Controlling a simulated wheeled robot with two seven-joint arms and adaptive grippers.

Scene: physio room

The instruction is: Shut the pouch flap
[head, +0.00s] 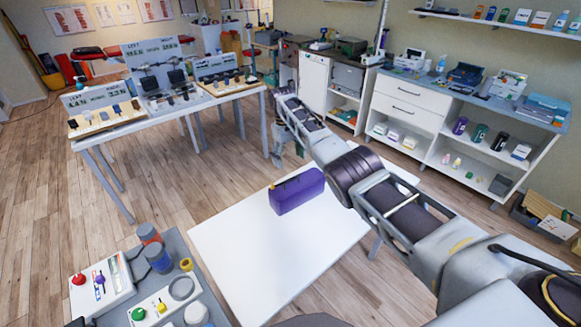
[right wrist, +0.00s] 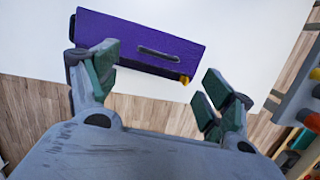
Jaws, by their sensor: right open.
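The purple pouch (head: 297,194) sits on the white table in the head view, with a small yellow piece at its left end. In the right wrist view the pouch (right wrist: 135,38) shows a dark bar on its near part and a yellow-orange tab (right wrist: 184,79) at a corner. I cannot tell a separate flap or how it stands. My right gripper (head: 288,156) is beyond the pouch in the head view, apart from it. In the right wrist view its fingers (right wrist: 158,85) are spread and empty, with the pouch ahead of them. My left gripper is not in view.
The white table (head: 240,265) is bare around the pouch. A grey surface at lower left holds a control box (head: 101,282), jars (head: 157,257) and buttons. A display table (head: 98,140) stands at back left. A white cabinet (head: 404,103) and shelves stand at right.

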